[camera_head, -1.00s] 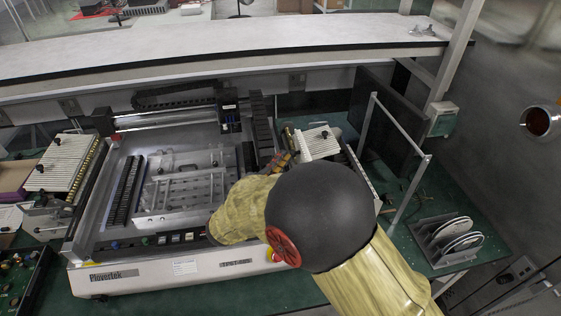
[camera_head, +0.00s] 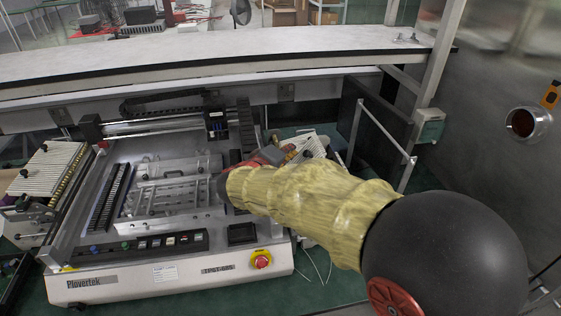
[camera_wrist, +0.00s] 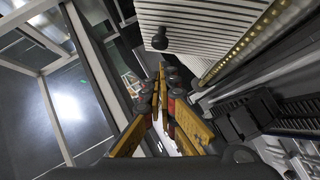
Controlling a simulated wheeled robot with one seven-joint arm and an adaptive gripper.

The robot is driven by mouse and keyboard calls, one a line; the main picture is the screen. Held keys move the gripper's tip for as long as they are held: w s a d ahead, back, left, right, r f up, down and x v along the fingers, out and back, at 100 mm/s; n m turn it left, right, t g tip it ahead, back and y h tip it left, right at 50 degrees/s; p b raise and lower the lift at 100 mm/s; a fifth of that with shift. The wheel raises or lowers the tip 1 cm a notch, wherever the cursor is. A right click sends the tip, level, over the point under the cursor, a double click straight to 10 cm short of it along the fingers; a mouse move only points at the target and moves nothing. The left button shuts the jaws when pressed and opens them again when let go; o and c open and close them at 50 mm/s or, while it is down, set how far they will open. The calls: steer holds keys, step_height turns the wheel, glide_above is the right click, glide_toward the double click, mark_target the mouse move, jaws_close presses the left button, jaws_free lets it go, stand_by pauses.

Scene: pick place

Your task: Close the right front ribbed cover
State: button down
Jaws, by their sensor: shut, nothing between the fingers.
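The ribbed cover on the right (camera_head: 312,148) is a pale slatted plate, partly hidden behind my arm in the head view. In the wrist view the ribbed cover (camera_wrist: 225,22) fills the upper middle, with a black knob (camera_wrist: 160,39) on its face. It looks slanted, but I cannot tell how far it stands open. My gripper (camera_wrist: 164,75) has its yellow-orange fingers shut and empty. The fingertips are beside the cover, below the knob in the wrist picture, and I see no clear contact. In the head view my gripper (camera_head: 288,152) is small and partly hidden.
The Plovertek machine (camera_head: 130,283) stands left of my arm, with a red stop button (camera_head: 260,260). Another ribbed cover (camera_head: 45,168) is at the far left. A metal frame (camera_head: 385,132) and a dark panel (camera_head: 372,115) rise behind the right cover.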

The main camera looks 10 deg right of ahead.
mark_target(323, 155)
steer(key=d+m+y, duration=0.1)
steer(key=d, duration=0.1)
steer(key=d+f+m+y+b, duration=0.1)
steer(key=d, duration=0.2)
steer(key=d+m+g+y+b, duration=0.1)
steer(key=d+y, duration=0.1)
steer(key=d, duration=0.1)
steer(key=shift+d+f, duration=0.1)
steer(key=shift+f, duration=0.25)
steer(key=shift+d+f+m+y, duration=0.7)
steer(key=shift+d+f+y, duration=0.25)
steer(key=shift+d, duration=0.15)
steer(key=shift+d+f, duration=0.55)
steer(key=shift+f, duration=0.05)
